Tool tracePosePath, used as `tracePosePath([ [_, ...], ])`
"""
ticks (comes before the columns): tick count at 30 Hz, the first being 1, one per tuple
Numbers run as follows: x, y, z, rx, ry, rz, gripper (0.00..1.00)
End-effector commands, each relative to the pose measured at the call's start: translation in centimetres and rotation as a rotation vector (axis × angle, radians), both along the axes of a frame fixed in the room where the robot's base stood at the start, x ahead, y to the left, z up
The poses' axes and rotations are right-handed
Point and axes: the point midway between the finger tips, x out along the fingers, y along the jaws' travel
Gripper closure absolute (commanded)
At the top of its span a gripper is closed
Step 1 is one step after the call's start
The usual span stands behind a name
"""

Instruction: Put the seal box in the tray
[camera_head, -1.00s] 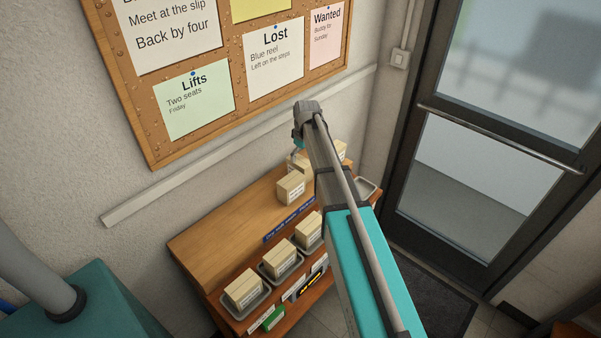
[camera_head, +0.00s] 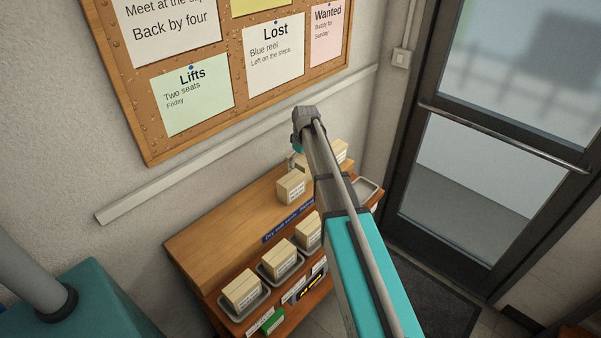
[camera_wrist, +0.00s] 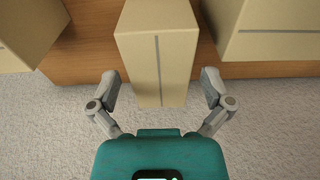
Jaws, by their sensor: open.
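Pale cardboard boxes with small labels stand on the upper wooden shelf; I cannot read which is the seal box. One (camera_head: 291,187) stands left of my arm and another (camera_head: 341,150) is partly behind it. In the wrist view, a middle box (camera_wrist: 158,60) lies between the fingers of my gripper (camera_wrist: 161,84). The gripper is open, one finger on each side of that box's near end, with a visible gap on both sides. In the head view my arm mostly hides the gripper. An empty grey tray (camera_head: 367,188) sits at the right of the lower ledge.
On the lower ledge, boxes (camera_head: 242,288) fill the other grey trays (camera_head: 262,304). In the wrist view, boxes stand left (camera_wrist: 25,30) and right (camera_wrist: 270,30) of the middle one. A wall with a notice board (camera_head: 155,120) rises behind; a door (camera_head: 490,160) is at right.

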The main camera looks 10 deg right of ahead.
Motion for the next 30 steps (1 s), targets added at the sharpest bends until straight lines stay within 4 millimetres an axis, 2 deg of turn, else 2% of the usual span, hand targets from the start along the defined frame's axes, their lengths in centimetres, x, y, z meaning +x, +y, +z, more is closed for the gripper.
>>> tracePosePath([
  [3, 0.1, 0.0, -1.3, 0.000, 0.000, 0.000, 0.00],
  [9, 0.2, 0.1, -2.1, 0.000, 0.000, -0.001, 0.00],
  [30, 0.2, 0.0, -2.0, 0.000, 0.000, -0.002, 0.00],
])
